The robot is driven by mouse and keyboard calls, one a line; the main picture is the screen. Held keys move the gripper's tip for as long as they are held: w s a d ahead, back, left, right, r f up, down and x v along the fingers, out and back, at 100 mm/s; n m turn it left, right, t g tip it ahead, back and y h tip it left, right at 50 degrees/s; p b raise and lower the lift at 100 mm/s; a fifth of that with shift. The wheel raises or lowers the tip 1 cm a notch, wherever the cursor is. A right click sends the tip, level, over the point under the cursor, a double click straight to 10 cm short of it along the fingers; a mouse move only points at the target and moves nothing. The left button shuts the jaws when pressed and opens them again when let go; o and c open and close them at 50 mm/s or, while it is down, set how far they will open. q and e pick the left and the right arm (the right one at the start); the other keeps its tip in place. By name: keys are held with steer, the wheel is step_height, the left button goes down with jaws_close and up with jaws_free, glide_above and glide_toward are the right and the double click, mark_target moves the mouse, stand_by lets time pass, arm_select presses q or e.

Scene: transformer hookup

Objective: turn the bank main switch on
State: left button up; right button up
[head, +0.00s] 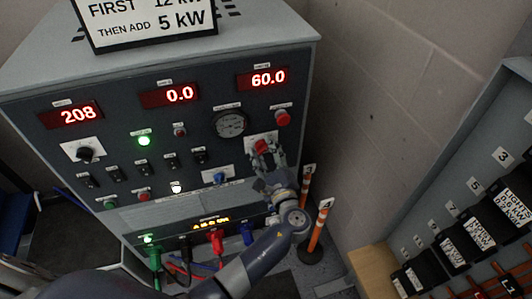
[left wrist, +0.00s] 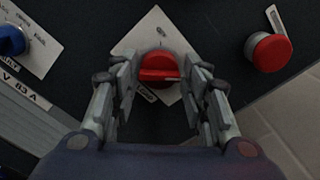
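A red rotary switch (head: 262,146) sits on a white plate at the right of the grey control panel (head: 110,165). My left gripper (head: 264,157) is right at the switch. In the left wrist view its fingers (left wrist: 160,85) are spread on either side of the red handle, with a visible gap at each side. It holds nothing. My right gripper is not in view.
A red push button (head: 283,118) is just above right of the switch, and a blue knob (head: 220,178) is to its left. A round gauge (head: 230,124) is near. Cable plugs (head: 217,240) line the lower panel. Orange-white posts (head: 320,225) stand right of the cabinet.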

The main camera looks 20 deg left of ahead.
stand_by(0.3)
arm_select(q)
steer(key=v, duration=1.2)
